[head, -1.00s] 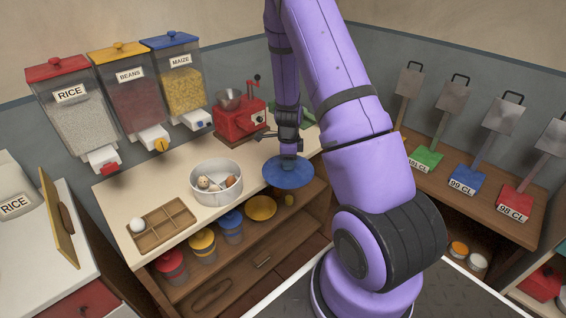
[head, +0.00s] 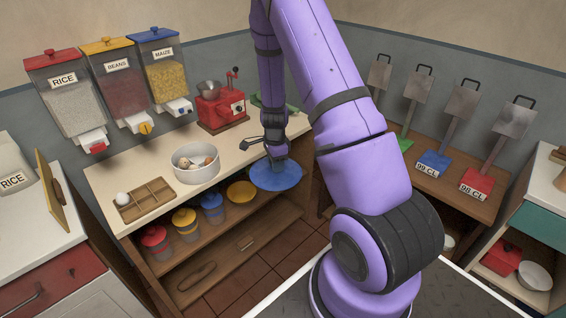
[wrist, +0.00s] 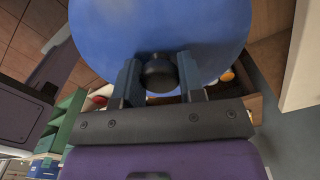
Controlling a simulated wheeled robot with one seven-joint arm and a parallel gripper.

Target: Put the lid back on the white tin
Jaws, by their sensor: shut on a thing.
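A pale round tin (head: 196,177) stands open on the counter, with several rounded brown and whitish things inside. A wide blue lid (head: 275,180) hangs level from my gripper (head: 278,163), to the right of the tin and in front of the counter's edge, clear of the tin. In the wrist view my gripper (wrist: 160,76) has both fingers closed around the lid's dark knob, and the blue lid (wrist: 160,25) fills the upper middle.
A sectioned wooden tray (head: 146,198) and a red grinder (head: 221,108) stand on the counter. A yellow disc (head: 241,191) and several lidded jars sit on the shelf below. Food dispensers (head: 122,85) hang on the wall. Scoops stand at right.

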